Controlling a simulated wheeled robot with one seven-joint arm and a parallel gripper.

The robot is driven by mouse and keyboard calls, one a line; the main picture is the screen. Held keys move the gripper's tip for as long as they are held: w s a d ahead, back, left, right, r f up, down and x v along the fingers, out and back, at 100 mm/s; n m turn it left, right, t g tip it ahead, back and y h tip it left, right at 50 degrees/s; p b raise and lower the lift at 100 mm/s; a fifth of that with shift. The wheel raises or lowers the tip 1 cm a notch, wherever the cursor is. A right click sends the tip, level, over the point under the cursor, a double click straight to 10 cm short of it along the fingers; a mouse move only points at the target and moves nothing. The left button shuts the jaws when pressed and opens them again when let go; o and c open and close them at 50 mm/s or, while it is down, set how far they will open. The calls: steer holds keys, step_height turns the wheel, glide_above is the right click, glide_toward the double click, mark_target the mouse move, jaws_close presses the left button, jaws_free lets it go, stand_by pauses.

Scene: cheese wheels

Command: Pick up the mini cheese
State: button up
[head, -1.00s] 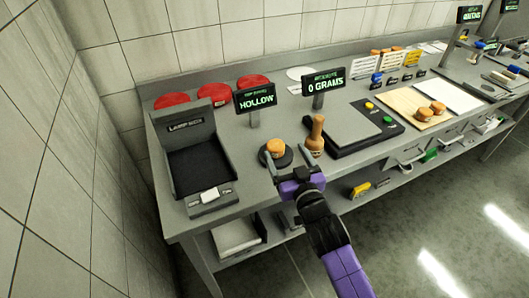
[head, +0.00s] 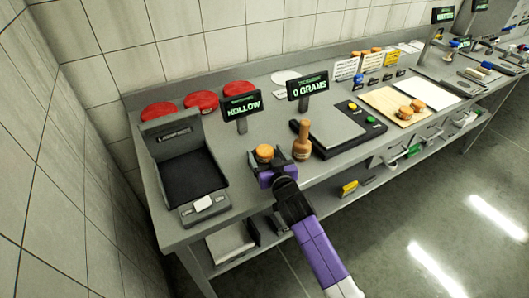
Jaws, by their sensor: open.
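The mini cheese, a small orange wheel (head: 264,151), sits near the front edge of the grey workbench, below the sign reading HOLLOW. In the earlier view it rests on a dark round base, which my gripper now hides. My purple gripper (head: 264,162) is open, with its fingers at the near side of the cheese, one to its left and one by its right. I cannot tell whether the fingers touch it.
A black tray-like box (head: 189,174) stands left. Several red discs (head: 199,100) lie at the back.

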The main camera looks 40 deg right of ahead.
steer(key=c, duration=1.7)
